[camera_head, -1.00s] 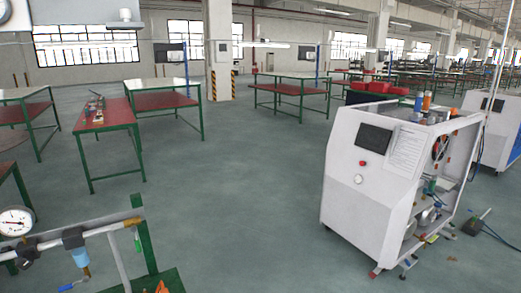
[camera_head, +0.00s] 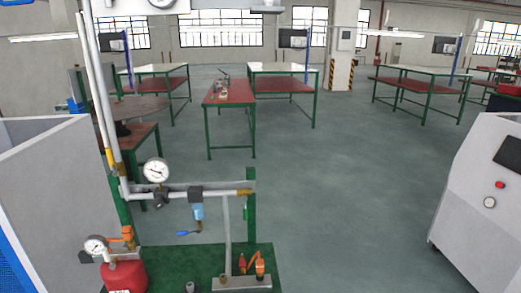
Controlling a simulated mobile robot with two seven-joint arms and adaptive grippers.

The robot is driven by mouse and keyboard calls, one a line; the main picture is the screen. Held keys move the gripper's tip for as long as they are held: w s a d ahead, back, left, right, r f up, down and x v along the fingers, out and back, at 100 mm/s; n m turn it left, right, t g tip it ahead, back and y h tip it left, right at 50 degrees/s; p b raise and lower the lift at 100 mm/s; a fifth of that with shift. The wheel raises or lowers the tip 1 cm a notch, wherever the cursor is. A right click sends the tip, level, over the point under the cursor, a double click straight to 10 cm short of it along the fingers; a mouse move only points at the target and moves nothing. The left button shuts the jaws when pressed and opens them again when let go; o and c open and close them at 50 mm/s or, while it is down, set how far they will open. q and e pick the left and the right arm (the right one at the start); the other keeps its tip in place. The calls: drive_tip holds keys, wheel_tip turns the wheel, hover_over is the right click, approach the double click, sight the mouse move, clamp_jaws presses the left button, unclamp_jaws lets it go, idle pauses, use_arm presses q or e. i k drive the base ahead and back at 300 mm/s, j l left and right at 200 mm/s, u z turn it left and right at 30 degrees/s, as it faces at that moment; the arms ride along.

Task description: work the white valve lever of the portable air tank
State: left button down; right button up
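A small red tank (camera_head: 126,277), which looks like the portable air tank, stands at the lower left and is cut off by the bottom edge. A white round gauge (camera_head: 96,245) sits at its top left. An orange part (camera_head: 128,234) shows just above and behind it. I cannot make out a white valve lever at this size. Neither of my grippers is in view.
A green stand with grey pipes (camera_head: 180,188), a larger gauge (camera_head: 156,171) and a blue-handled valve (camera_head: 188,233) is behind and right of the tank. A grey panel (camera_head: 55,200) is left. A white cabinet (camera_head: 480,200) is right. Open floor (camera_head: 345,200) lies between.

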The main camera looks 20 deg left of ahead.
sight(106, 255)
drive_tip(key=u, duration=1.1)
